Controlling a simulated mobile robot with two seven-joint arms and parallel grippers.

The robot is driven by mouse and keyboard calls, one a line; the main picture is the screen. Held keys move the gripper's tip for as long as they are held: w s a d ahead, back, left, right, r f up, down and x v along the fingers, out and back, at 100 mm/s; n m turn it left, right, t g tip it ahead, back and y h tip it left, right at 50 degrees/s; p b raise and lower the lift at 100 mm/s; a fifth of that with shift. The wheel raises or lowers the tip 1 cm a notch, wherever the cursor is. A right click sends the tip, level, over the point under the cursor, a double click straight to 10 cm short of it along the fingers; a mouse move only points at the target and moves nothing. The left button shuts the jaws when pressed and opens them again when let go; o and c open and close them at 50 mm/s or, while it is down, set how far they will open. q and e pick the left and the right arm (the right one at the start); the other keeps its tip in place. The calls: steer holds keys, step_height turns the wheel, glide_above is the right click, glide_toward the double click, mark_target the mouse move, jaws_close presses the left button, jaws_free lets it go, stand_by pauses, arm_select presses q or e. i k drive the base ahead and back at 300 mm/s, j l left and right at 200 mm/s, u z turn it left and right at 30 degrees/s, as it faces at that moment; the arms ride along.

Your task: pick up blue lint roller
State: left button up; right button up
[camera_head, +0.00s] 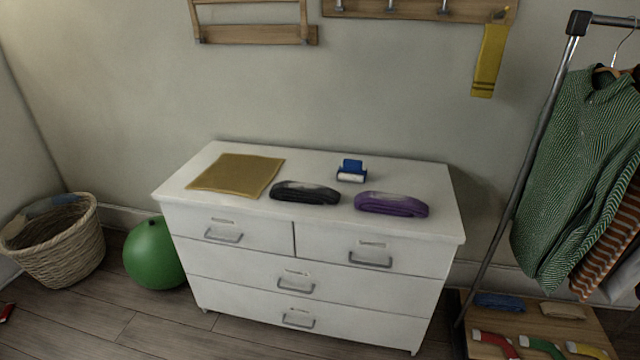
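The blue lint roller (352,170) lies on top of the white dresser (225,154), right of the middle and toward the back. It has a blue upper part and a white roll at its front. A black folded item (304,193) lies in front of it to the left, and a purple folded item (391,204) lies in front of it to the right. Both are apart from the roller. Neither of my grippers shows in the head view.
A yellow cloth (237,174) lies on the dresser's left part. A wicker basket (62,262) and a green ball (154,254) stand on the floor at left. A clothes rack (520,185) with hanging clothes stands at right. The dresser's back right top is clear.

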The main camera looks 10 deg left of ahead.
mark_target(351, 171)
steer(key=i+l, duration=0.2)
steer(key=i, duration=0.3)
steer(key=i+l+z, duration=0.1)
steer(key=i+l, duration=0.15)
steer(key=i, duration=0.25)
